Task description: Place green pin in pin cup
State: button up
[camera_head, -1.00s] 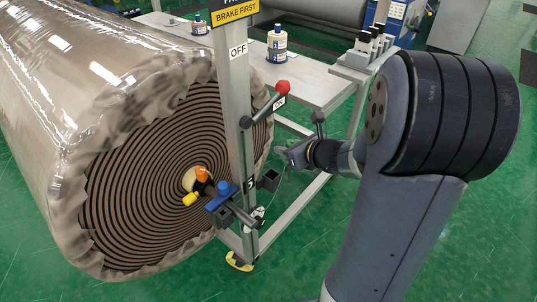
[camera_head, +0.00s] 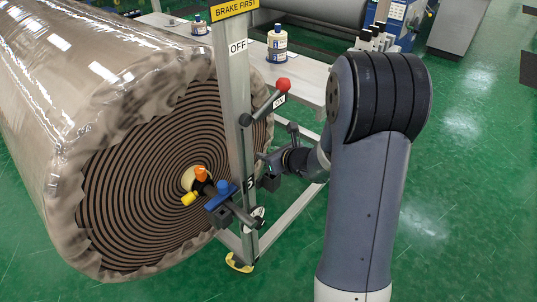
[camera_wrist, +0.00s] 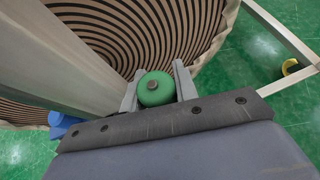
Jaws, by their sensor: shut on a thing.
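My gripper (camera_head: 267,164) is beside the upright metal post, just above a small black box-like holder (camera_head: 270,183) on the post, which looks like the pin cup. In the wrist view my gripper (camera_wrist: 157,80) is shut on the green pin (camera_wrist: 156,89). The pin's shaft is hidden below the head. The green pin is too small to make out in the head view. The cup's opening is not clearly visible, and I cannot tell whether the pin touches it.
A large wrapped roll (camera_head: 120,95) lies left of the metal post (camera_head: 236,90). A red-knobbed lever (camera_head: 268,102) juts from the post above my gripper. A blue-knobbed clamp (camera_head: 222,190) and an orange and yellow fitting (camera_head: 198,182) sit at the roll's core. Green floor is clear at right.

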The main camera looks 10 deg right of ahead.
jog(key=shift+f+b, duration=0.2)
jog(key=shift+b, duration=0.1)
jog(key=o, duration=1)
jog(key=shift+r, duration=0.1)
jog(key=shift+r, duration=0.1)
jog(key=shift+s+r+p, duration=0.1)
jog(key=shift+r+p, duration=0.1)
jog(key=shift+p, duration=0.2)
jog(key=p+v, duration=0.1)
jog(key=v, duration=1)
jog(key=shift+s+d, duration=0.15)
jog(key=shift+s, duration=0.25)
